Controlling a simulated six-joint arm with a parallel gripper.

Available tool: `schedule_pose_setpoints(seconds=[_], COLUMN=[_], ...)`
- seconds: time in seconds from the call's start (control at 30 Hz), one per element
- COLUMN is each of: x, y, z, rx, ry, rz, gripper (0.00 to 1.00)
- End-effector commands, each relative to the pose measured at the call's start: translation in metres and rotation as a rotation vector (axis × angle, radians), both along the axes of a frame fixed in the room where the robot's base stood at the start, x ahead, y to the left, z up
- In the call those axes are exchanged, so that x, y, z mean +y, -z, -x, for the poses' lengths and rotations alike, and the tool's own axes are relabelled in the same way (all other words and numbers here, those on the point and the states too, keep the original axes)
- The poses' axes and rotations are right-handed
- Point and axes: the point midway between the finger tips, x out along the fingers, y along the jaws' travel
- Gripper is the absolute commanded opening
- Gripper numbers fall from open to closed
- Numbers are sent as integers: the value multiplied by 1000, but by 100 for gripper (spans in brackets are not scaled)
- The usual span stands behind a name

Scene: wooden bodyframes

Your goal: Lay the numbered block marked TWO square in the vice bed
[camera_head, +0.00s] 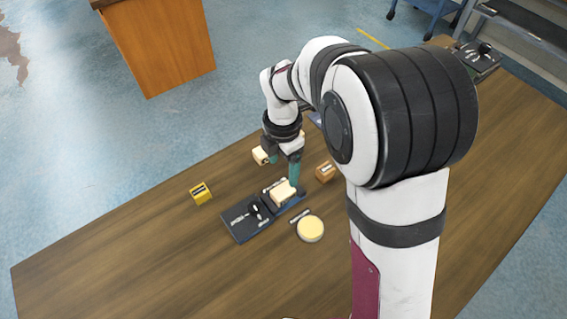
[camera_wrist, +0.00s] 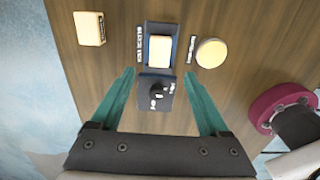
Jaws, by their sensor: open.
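A dark vice (camera_head: 242,222) lies on the wooden table, its black knob plate also in the wrist view (camera_wrist: 157,92). A cream block (camera_head: 283,193) sits on the vice bed; in the wrist view this cream block (camera_wrist: 160,49) looks roughly in line with the bed sides. I cannot read a number on it. My gripper (camera_head: 284,172) is open, its teal fingers apart and empty above the vice area. In the wrist view my gripper (camera_wrist: 159,73) has its fingertips either side of the bed, with the block beyond them. One finger partly covers the bed in the head view.
A yellow block (camera_head: 200,193) lies left of the vice, a brown block (camera_head: 325,171) to its right, and another cream block (camera_head: 261,155) behind. A round pale disc (camera_head: 310,228) lies beside the vice. The table's front left is clear.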

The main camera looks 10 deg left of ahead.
Motion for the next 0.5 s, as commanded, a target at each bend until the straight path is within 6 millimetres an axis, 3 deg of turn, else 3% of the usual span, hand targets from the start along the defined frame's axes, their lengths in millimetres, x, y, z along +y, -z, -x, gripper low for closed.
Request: schedule_pose_setpoints(seconds=[0.17, 0.27, 0.37, 0.5], x=[-1, -19, -64, -113], y=[-8, -27, -66, -98], z=[1, 12, 53, 138], rx=[1, 3, 26, 103], ry=[7, 227, 837, 1838], rz=[-1, -10, -31, -45], gripper=[79, 79, 79, 79])
